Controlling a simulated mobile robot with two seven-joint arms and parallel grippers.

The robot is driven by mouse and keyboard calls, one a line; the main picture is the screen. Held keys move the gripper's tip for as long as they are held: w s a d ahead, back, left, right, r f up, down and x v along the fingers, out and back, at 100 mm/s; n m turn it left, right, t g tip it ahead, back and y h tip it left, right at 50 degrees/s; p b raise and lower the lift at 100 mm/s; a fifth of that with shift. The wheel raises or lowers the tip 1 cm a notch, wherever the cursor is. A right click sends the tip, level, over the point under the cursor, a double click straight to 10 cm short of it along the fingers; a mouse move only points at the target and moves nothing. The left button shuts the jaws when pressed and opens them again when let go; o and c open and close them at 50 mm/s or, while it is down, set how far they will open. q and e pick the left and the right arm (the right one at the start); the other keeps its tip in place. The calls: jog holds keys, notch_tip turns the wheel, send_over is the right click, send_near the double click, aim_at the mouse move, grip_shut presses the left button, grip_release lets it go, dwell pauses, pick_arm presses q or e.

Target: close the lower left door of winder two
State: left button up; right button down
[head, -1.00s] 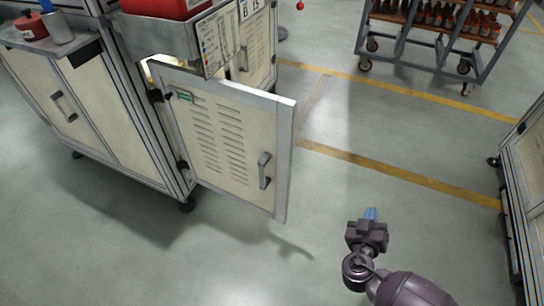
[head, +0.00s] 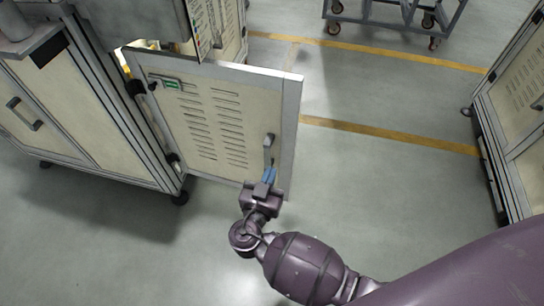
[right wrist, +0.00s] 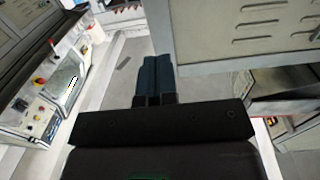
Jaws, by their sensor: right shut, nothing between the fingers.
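The lower left door (head: 215,122) of the winder stands open, swung out from the cabinet on its left-edge hinges. It is a cream panel with louvre slots, a grey frame and a grey handle (head: 268,150) near its right edge. My right gripper (head: 268,176) is shut and empty, its blue fingers just below the handle in the head view; I cannot tell whether they touch the door. In the right wrist view the shut fingers (right wrist: 155,75) point past the edge of a slotted cream panel (right wrist: 245,32). My left gripper is not in view.
The winder cabinet (head: 90,110) stands at left, with a closed panel and handle. Another cream cabinet (head: 515,100) stands at right. A wheeled cart (head: 395,15) is at the back. The grey floor (head: 390,195) between them is clear, with yellow lines.

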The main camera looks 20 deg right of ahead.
aim_at(287, 131)
jog(key=x, duration=1.2)
jog(key=shift+w+d+b, duration=0.2)
jog(key=shift+d+b, duration=0.05)
jog(key=shift+b, duration=0.05)
jog(key=shift+w+d, duration=0.15)
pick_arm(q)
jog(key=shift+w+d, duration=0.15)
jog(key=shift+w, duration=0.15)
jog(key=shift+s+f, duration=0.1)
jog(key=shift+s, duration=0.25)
pick_arm(e)
jog(key=shift+d, duration=0.1)
